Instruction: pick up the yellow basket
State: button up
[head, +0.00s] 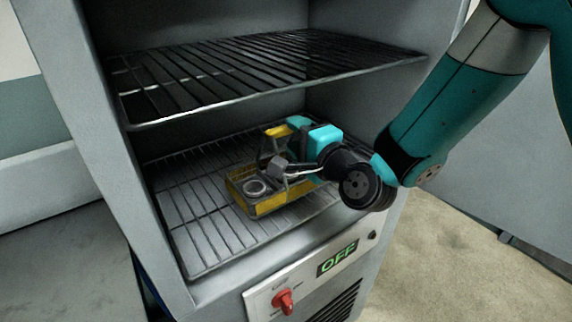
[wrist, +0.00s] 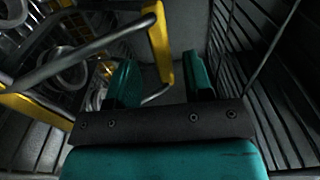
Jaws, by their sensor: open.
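The yellow basket (head: 268,207) stands on the lower wire rack inside the open cabinet in the head view. It has yellow edges, metal bars and a raised handle with a yellow grip (head: 278,131). Metal rings sit in it. In the wrist view the basket fills the left side, and its yellow grip (wrist: 159,42) shows between the two teal fingers, seemingly just past their tips. My gripper (wrist: 160,78) is open and close to the handle. In the head view my gripper (head: 297,128) reaches in from the right, and my wrist hides the basket's right part.
The upper wire rack (head: 260,68) lies above my gripper and the basket. The cabinet side walls stand left and right. The lower wire rack (head: 188,215) is bare left of the basket. A red knob (head: 284,301) and a green OFF display (head: 338,260) are on the front panel.

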jog(key=w+a+p, duration=0.1)
jog(key=p, duration=0.1)
jog(key=w+a+r+p, duration=0.1)
jog(key=p, duration=0.2)
jog(key=shift+w, duration=0.15)
jog(key=shift+w+a+f+p, duration=0.2)
jog(key=shift+w+a+p, duration=0.1)
jog(key=shift+w+p, duration=0.25)
jog(key=shift+w+a+f+p, duration=0.15)
jog(key=shift+w+a+p, duration=0.15)
jog(key=shift+p, duration=0.3)
grip_shut()
